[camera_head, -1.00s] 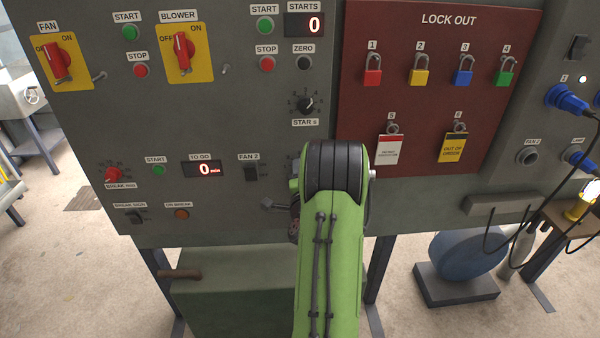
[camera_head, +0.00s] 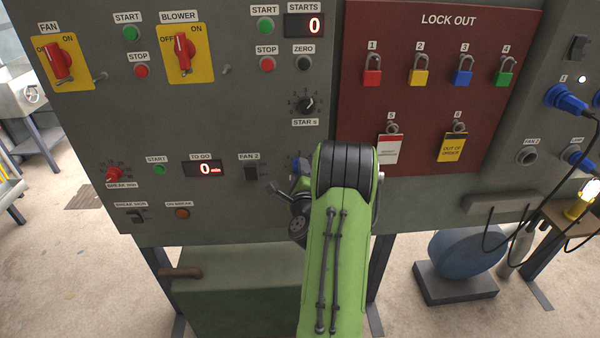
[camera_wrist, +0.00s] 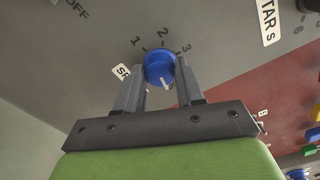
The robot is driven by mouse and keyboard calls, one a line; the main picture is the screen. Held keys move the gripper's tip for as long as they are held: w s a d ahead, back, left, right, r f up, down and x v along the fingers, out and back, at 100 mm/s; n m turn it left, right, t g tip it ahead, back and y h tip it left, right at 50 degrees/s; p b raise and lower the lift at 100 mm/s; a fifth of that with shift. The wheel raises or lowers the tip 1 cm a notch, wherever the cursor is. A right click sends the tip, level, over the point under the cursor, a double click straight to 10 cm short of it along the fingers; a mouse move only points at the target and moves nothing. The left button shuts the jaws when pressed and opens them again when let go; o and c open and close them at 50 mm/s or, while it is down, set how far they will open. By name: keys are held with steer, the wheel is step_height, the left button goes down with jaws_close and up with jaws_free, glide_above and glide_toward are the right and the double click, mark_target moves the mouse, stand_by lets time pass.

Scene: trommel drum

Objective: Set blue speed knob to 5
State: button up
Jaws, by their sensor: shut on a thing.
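The blue speed knob (camera_wrist: 159,67) is round and sits on the grey panel in the wrist view. A pale mark on the knob points down and slightly right in that view. My gripper (camera_wrist: 160,78) has one finger on each side of the knob and is shut on it. In the head view only a bit of blue (camera_head: 296,163) shows beside my green arm, which hides most of that spot.
A black STAR s knob (camera_head: 305,104) is above on the panel. A FAN 2 switch (camera_head: 250,173) and a TO GO display (camera_head: 203,169) reading 0 are to the left. The red lock-out board (camera_head: 435,90) with padlocks is to the right.

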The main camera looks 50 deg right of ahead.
steer(key=shift+f, duration=0.1)
stand_by(0.3)
steer(key=o, duration=1)
steer(key=shift+o, duration=0.2)
